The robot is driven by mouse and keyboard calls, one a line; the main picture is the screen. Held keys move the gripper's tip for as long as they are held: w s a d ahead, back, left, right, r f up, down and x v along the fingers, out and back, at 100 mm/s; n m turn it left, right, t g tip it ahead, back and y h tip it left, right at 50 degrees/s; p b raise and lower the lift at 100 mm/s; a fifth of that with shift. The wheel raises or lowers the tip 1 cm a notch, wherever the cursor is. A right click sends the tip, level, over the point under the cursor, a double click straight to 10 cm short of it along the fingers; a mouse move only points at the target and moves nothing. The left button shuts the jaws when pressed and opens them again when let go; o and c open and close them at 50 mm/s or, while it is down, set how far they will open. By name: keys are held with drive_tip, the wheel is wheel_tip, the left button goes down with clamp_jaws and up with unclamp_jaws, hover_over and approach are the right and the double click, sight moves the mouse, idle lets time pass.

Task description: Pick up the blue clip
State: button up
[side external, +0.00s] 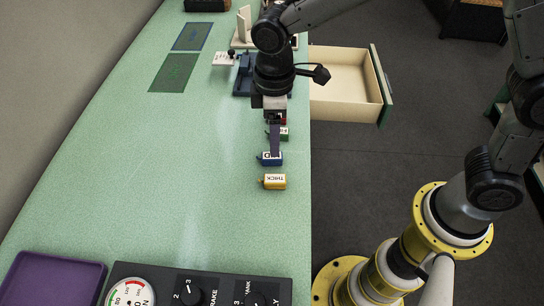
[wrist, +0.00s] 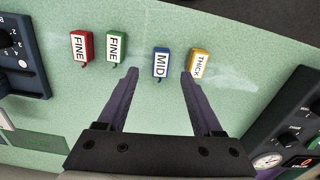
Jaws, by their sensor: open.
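The blue clip (wrist: 161,63), with a white label reading MID, lies on the green table between a green clip and a yellow clip in the wrist view. In the side external view the blue clip (side external: 270,159) is partly covered by a gripper finger. My gripper (wrist: 158,72) is open and empty, with its two purple fingers spread. In the wrist view the blue clip lies between the fingertips, nearer the right one. In the side external view my gripper (side external: 275,155) points down at the blue clip; I cannot tell whether it touches it.
A yellow THICK clip (wrist: 199,64) is close beside the right fingertip. A green FINE clip (wrist: 116,48) and a red FINE clip (wrist: 81,46) lie to the left. A purple tray (side external: 52,279) and a dial panel (side external: 200,286) are at the near end. An open drawer (side external: 345,75) juts out.

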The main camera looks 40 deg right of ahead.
sight(272, 159)
drive_tip(key=shift+s+a+f, duration=0.1)
drive_tip(key=shift+f, duration=2.9)
clamp_jaws()
